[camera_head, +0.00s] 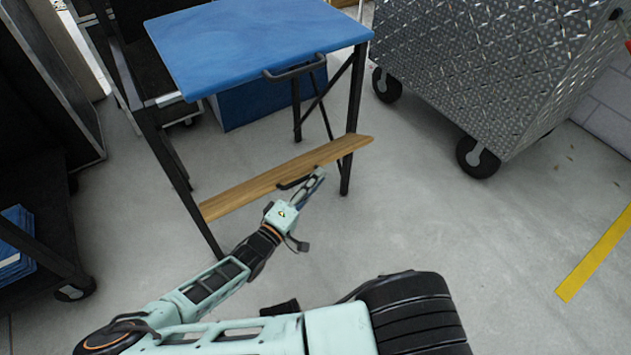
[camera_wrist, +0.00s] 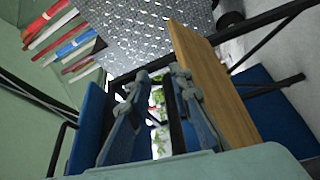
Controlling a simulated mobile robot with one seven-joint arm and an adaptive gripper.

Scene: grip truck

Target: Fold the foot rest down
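The foot rest is a wooden board (camera_head: 250,190) low across the front of a black-framed stand. It also shows in the wrist view (camera_wrist: 222,95), right of my fingers. My gripper (camera_head: 315,178) is in front of the board, close to this handle. In the wrist view my gripper (camera_wrist: 158,78) has its two blue-grey fingers apart. A dark bar shows between them, close to the right finger; I cannot tell whether it is the handle or whether it is touched.
The stand's blue top (camera_head: 255,40) with a black front handle (camera_head: 295,68) is above the foot rest. A wheeled diamond-plate metal cart (camera_head: 490,60) stands at the right. A dark shelf cart (camera_head: 35,230) stands at the left. The floor at front right is clear.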

